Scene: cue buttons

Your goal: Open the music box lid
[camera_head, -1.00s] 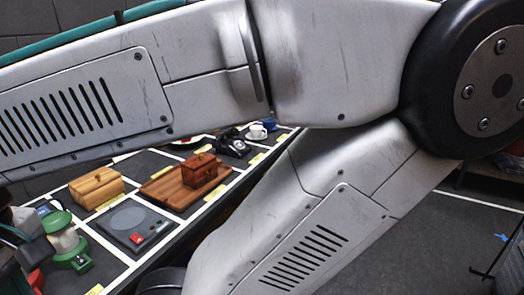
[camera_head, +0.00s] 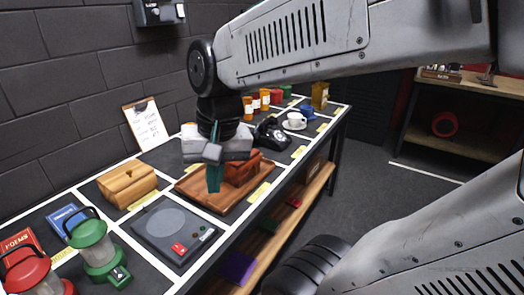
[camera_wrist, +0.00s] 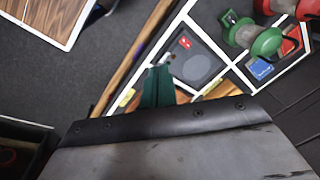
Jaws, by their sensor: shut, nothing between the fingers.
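A small red-brown wooden box (camera_head: 242,171), which looks like the music box, stands on a flat wooden board (camera_head: 197,190) on the bench. Its lid looks closed, and my gripper hides its left end in the head view. My gripper (camera_head: 214,189) points down, its teal fingers shut and empty. It overlaps the box's left side in the picture; I cannot tell whether they touch. The shut fingers also show in the wrist view (camera_wrist: 157,72), where I cannot make out the box. A lighter wooden box (camera_head: 127,183) sits further left, closed.
A grey device with a round plate (camera_head: 173,228) lies in front. Green (camera_head: 97,250) and red (camera_head: 32,273) lanterns stand at left. A black telephone (camera_head: 271,134), a white cup (camera_head: 294,121) and several bottles stand beyond the box. A clipboard (camera_head: 146,124) leans on the wall.

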